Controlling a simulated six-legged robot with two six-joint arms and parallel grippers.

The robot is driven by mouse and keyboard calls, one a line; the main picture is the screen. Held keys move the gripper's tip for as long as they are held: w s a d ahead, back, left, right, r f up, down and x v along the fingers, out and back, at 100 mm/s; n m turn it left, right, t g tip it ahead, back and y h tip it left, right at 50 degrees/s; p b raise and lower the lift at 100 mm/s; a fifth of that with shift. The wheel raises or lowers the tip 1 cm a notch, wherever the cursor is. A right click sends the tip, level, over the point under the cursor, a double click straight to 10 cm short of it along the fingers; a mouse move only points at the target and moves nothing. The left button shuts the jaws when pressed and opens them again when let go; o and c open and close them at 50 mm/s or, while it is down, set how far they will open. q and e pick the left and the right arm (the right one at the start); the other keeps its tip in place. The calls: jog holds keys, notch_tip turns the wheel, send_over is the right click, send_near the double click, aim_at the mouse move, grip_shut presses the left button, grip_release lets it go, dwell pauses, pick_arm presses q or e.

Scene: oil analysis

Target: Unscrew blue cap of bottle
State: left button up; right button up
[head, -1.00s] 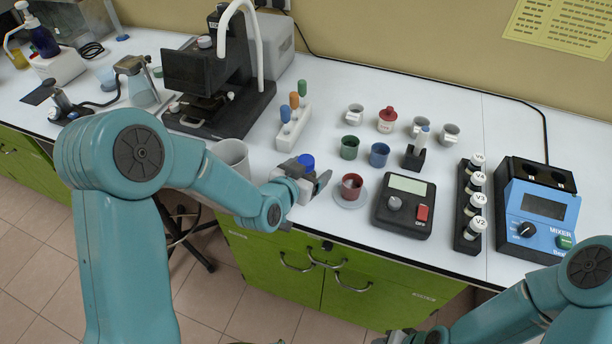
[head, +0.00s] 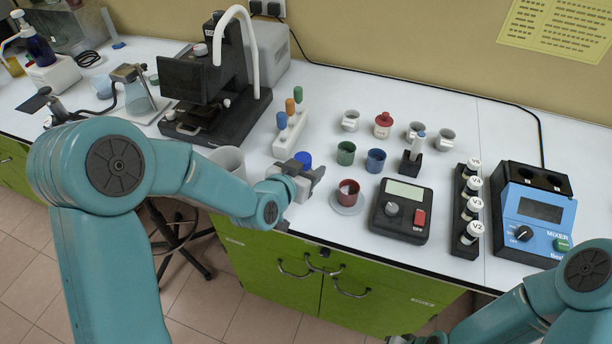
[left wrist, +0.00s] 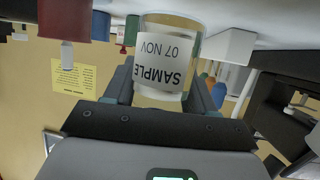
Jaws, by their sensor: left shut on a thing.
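The sample bottle's blue cap (head: 303,159) shows upright above my left gripper (head: 306,180) in the head view, near the bench's front edge. The bottle body is mostly hidden there by the gripper. In the left wrist view the clear bottle (left wrist: 165,60), labelled "SAMPLE 07 NOV", appears upside down between the two fingers of my left gripper (left wrist: 163,92), which is shut on it. The cap is out of that view. Only a dark part of my right gripper shows at the bottom edge of the head view, so its jaws cannot be judged.
A scale-like device (head: 403,228), vial rack (head: 466,240) and blue mixer (head: 541,208) stand further right. A white beaker (head: 228,158) is on the left. Green (head: 345,154) and blue (head: 376,161) pots stand behind.

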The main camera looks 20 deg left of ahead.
aim_at(306, 153)
pick_arm(q)
notch_tip(306, 153, up, 9)
jog(key=shift+r, duration=0.15)
notch_tip(306, 153, up, 8)
jog(key=p, duration=0.2)
jog(key=shift+p, duration=0.3)
